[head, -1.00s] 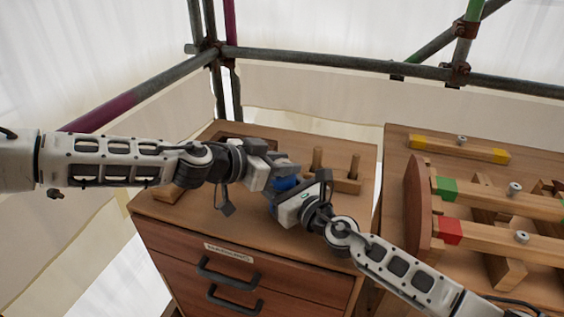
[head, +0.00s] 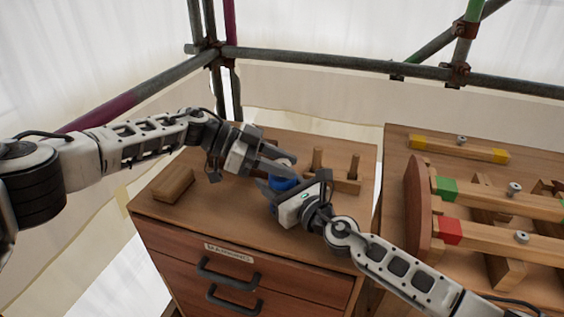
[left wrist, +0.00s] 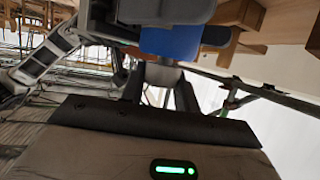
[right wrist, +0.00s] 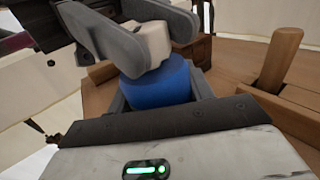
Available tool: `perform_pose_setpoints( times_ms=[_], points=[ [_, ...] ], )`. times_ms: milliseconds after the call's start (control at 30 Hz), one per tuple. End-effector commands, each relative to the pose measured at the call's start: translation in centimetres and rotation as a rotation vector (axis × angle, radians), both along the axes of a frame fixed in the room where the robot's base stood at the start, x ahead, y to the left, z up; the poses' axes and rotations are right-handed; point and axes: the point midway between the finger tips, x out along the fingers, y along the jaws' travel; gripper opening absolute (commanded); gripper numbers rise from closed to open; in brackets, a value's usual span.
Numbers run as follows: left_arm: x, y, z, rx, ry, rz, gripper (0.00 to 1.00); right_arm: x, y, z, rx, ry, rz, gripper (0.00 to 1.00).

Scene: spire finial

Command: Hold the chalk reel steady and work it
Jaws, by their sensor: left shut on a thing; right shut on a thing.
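The chalk reel (head: 285,184) is blue with a pale knob on top and is held over the cabinet top. It also shows in the right wrist view (right wrist: 158,84) and the left wrist view (left wrist: 172,43). My right gripper (head: 288,188) is shut around the blue body from the front right. My left gripper (head: 281,166) reaches in from the left above it. Its fingers are shut on the pale knob (right wrist: 150,43), which they partly cover. The reel's underside is hidden by my right gripper.
The wooden cabinet top (head: 235,205) has a wooden block (head: 173,184) at left and a rack with upright pegs (head: 353,168) behind the reel. A table at right holds colour-banded timbers (head: 490,199). Scaffold tubes (head: 330,60) run behind.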

Motion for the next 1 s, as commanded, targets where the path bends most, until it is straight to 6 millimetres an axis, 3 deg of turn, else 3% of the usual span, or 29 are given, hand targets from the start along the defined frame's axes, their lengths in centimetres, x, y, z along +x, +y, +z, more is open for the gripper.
perform_pose_setpoints(
  times_ms=[667, 700, 767, 1000],
  points=[
    [-0.09, 0.08, -0.11, 0.001, 0.003, -0.068, 0.08, -0.13, 0.19, -0.05, 0.000, 0.001, 0.005, 0.26],
    [-0.09, 0.08, -0.11, 0.001, 0.003, -0.068, 0.36, -0.13, 0.19, -0.05, 0.000, 0.001, 0.005, 0.26],
    [-0.10, 0.07, -0.12, 0.001, 0.003, -0.068, 0.53, -0.13, 0.18, -0.05, 0.000, 0.001, 0.005, 0.26],
    [-0.08, 0.08, -0.07, 0.000, 0.003, -0.067, 0.53, -0.11, 0.13, -0.06, 0.000, 0.001, 0.003, 0.26]
  ],
)
